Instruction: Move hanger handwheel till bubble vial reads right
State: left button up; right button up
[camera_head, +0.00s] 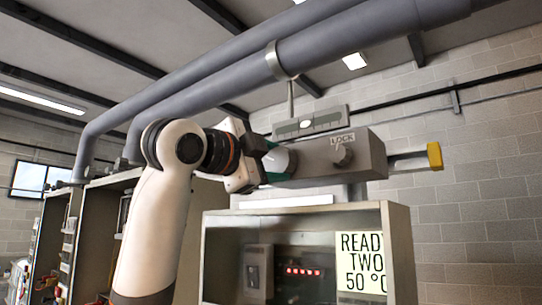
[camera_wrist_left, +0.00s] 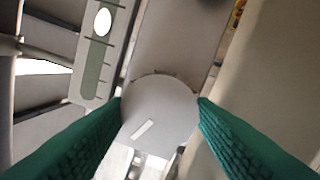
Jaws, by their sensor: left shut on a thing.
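The hanger handwheel (camera_wrist_left: 160,110) is a pale grey round knob with a white index mark, on the end of a grey housing (camera_head: 328,160). My left gripper (camera_wrist_left: 160,108) has its green fingers on either side of the knob and is shut on it. In the head view the left gripper (camera_head: 277,163) partly covers the handwheel. The bubble vial (camera_head: 310,123) is mounted on top of the housing, with a white bubble (camera_head: 306,123) near its middle. In the left wrist view the bubble (camera_wrist_left: 102,22) sits between marks toward the upper end of the visible vial. My right gripper is not in view.
Grey pipes (camera_head: 330,50) run above. Below stands an open cabinet (camera_head: 220,262) with a "READY TWO 50 °C" sign (camera_head: 361,264).

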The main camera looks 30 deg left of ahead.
pick_arm(q)
jog(key=shift+r+m+p, duration=0.1)
jog(key=shift+m+p, duration=0.2)
jog(key=shift+m, duration=0.5)
jog(key=o, duration=1)
jog(key=shift+s, duration=0.15)
jog(key=shift+s+f+b, duration=0.2)
jog(key=shift+s+b, duration=0.1)
jog(key=s+b, duration=0.1)
jog(key=s, duration=0.2)
jog(key=s+a+b, duration=0.1)
jog(key=s+b, duration=0.1)
jog(key=s, duration=0.2)
jog(key=s+a+b, duration=0.1)
jog(key=s, duration=0.3)
jog(key=shift+a+f, duration=0.15)
jog(key=shift+f, duration=0.2)
